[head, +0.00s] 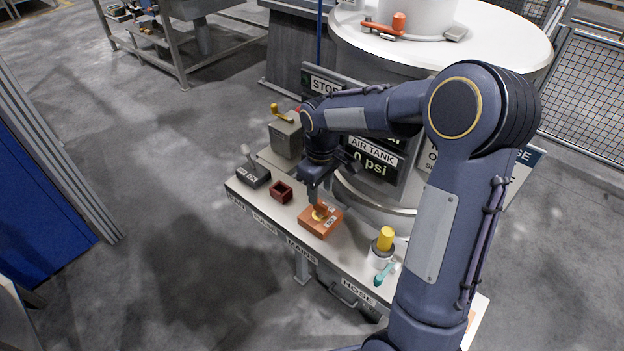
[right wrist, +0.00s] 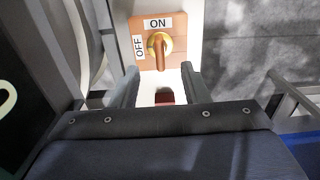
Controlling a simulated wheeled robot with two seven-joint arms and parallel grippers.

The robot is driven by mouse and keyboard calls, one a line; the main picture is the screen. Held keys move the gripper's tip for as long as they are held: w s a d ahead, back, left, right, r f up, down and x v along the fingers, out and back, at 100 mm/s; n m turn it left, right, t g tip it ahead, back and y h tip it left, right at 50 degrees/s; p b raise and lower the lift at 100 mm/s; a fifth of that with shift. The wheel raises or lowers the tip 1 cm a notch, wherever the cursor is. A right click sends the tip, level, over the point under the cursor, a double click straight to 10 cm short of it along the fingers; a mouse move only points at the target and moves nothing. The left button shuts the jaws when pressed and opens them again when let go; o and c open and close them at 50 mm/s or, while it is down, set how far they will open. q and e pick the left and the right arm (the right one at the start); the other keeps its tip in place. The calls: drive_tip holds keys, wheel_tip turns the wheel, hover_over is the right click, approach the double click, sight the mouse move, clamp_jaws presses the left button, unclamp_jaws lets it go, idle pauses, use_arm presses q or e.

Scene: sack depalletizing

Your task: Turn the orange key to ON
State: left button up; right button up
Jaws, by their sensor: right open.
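My right gripper (head: 317,194) is just above the block, pointing down. In the right wrist view its fingers (right wrist: 160,86) are apart with nothing held, and the key shows beyond the tips. My left gripper is out of view.
A yellow-topped knob (head: 385,240) and a teal handle (head: 384,273) are to the right. The AIR TANK display (head: 375,158) stands close behind.

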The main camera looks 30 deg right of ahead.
sight(321, 203)
wheel_tip(321, 203, down, 6)
drive_tip(key=shift+f, duration=0.1)
idle(0.4)
clamp_jaws()
